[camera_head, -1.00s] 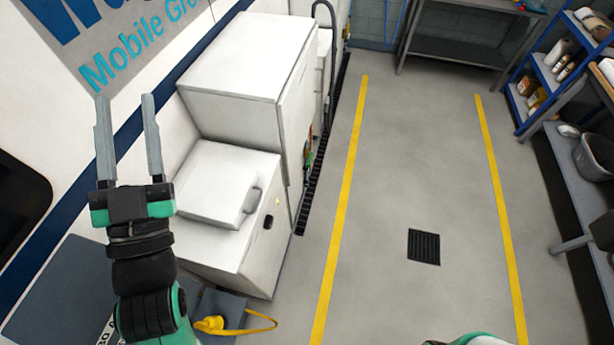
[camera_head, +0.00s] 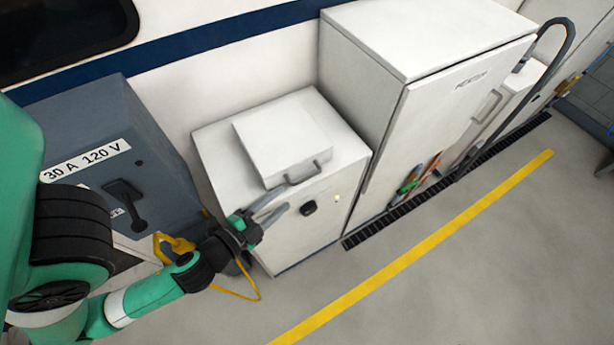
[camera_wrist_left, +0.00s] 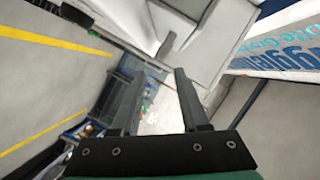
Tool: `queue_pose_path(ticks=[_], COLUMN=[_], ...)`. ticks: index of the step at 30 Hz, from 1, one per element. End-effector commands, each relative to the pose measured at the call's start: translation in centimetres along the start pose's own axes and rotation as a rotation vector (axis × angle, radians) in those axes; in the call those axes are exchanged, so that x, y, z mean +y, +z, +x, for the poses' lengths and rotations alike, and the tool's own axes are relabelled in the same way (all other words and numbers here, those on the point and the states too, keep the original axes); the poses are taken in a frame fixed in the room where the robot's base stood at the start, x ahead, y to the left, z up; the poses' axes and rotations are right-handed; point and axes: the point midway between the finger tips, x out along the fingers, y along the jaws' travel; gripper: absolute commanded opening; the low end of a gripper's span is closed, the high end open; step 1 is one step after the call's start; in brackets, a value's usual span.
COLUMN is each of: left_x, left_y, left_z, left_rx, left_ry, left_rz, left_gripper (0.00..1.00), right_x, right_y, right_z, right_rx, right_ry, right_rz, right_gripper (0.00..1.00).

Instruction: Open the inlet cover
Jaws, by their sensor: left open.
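A white box (camera_head: 338,211) stands against the van wall in the head view. On its top lies a raised square white cover (camera_head: 278,136) with a grey handle (camera_head: 306,174) at its front edge. The cover lies flat and closed; I take it as the inlet cover. My left gripper (camera_head: 284,201) is open and empty at the box's front face, just below and left of the handle, apparently apart from it. The open left fingers (camera_wrist_left: 158,80) also show in the left wrist view. My right gripper is out of view.
A grey box marked 30 A 120 V (camera_head: 115,140) stands left, with a black lever. A yellow plug (camera_head: 175,245) and cord hang beside my left forearm. A taller white cabinet (camera_head: 440,110) stands close on the right. The floor (camera_head: 450,290) in front is clear.

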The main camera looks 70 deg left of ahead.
Motion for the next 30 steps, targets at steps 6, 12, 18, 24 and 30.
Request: queue_pose_path(ticks=[6,12,18,24,30], left_x=[-1.2,-0.9,-0.5,-0.4,-0.4], left_y=[-0.4,-0.2,-0.1,0.0,0.0], left_z=[3.7,8.2,10.4,10.6,10.6], left_rx=[-0.002,0.001,0.003,0.002,0.002], left_ry=[-0.012,-0.012,-0.010,-0.009,-0.009], left_rz=[-0.008,-0.006,-0.004,-0.004,-0.004], left_gripper=[0.45,0.45,0.45,0.45,0.23], right_x=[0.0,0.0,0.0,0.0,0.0], right_y=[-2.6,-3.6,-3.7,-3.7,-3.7], right_z=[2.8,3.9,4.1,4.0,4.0], right_rx=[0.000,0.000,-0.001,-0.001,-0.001], right_ry=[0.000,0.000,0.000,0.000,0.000], right_rz=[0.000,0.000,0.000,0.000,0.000], right_gripper=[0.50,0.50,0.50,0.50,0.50])
